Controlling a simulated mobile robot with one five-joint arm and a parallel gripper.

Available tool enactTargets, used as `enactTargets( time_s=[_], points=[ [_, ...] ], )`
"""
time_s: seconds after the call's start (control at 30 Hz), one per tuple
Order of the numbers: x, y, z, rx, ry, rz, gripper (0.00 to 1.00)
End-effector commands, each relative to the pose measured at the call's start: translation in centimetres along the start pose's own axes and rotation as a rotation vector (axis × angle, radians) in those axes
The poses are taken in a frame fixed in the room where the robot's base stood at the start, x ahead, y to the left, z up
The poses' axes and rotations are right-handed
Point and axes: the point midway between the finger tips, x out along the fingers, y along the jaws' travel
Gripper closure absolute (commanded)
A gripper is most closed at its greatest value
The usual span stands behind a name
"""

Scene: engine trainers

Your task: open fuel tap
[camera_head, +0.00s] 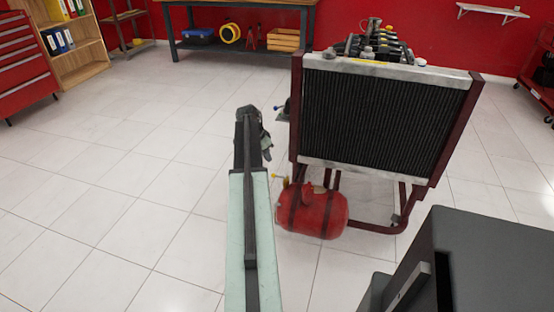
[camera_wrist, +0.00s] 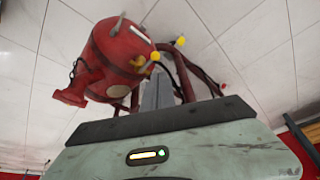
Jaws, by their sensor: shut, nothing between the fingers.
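The red fuel tank (camera_head: 312,210) hangs low on the dark red frame of the engine trainer. A small yellow-tipped part (camera_head: 276,177), likely the fuel tap, sticks out at the tank's upper left. In the wrist view the tank (camera_wrist: 105,65) is at the upper left, and a yellow knob (camera_wrist: 180,41) shows at its right. Another yellow part (camera_wrist: 154,56) is close by; I cannot tell which is the tap handle or how it is turned. My gripper (camera_head: 262,140) is left of the trainer, apart from the tank. Its grey fingers (camera_wrist: 157,90) are shut and empty.
The radiator (camera_head: 385,115) stands above the tank on the frame, close to my gripper's right. A dark grey box-like surface (camera_head: 480,265) fills the lower right. A workbench (camera_head: 240,45) stands at the back. The tiled floor to the left is clear.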

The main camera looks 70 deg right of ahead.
Motion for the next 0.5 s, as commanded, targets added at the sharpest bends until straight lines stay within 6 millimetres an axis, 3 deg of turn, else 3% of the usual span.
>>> enactTargets(
  time_s=[0.1, 0.5],
  points=[
    [0.2, 0.5, -1.2, 0.027, 0.004, 0.005, 1.00],
    [1.1, 0.5, -1.0, 0.025, 0.004, 0.004, 1.00]
  ],
)
